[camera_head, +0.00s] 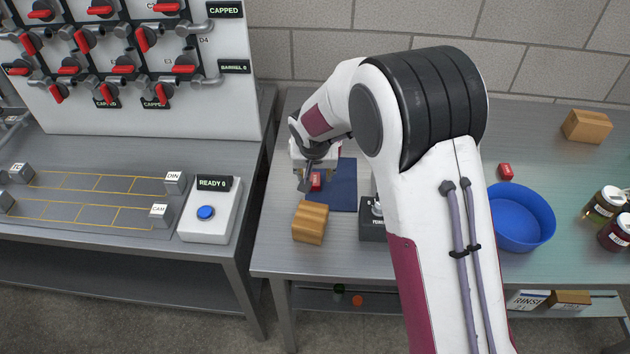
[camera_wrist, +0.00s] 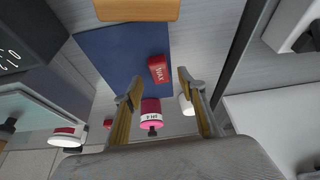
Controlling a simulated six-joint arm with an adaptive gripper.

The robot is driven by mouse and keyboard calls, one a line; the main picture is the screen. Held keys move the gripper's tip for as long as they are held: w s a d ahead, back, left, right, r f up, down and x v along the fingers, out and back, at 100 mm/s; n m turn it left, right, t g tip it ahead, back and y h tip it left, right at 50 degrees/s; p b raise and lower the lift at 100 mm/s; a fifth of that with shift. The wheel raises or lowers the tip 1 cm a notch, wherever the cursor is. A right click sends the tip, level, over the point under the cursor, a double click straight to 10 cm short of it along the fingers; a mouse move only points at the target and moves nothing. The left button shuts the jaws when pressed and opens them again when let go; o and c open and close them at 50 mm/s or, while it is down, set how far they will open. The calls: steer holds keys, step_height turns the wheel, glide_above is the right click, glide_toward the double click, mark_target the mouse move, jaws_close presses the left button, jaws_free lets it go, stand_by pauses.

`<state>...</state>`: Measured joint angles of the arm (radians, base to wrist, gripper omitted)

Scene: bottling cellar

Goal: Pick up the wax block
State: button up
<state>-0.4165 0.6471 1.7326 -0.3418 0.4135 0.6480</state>
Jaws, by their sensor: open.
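The wax block (camera_wrist: 159,69) is a small red block with white lettering. It lies on the dark blue mat (camera_wrist: 108,62), near the mat's edge. In the head view the red block (camera_head: 316,181) shows between and below my fingers, partly covered by the gripper. My gripper (camera_wrist: 159,82) is open, its two yellowish fingers spread with the block just ahead between their tips. It holds nothing. In the head view my gripper (camera_head: 314,174) is over the mat's left part. I cannot tell the exact gap between fingertips and block.
A wooden block (camera_head: 310,222) stands just in front of the mat. A black box (camera_head: 372,232) is at the right. A panel with red-handled valves (camera_head: 140,75) stands left. A pink-capped jar (camera_wrist: 150,108) shows between my fingers.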

mark_target(315, 182)
steer(key=shift+x, duration=1.3)
steer(key=c, duration=1)
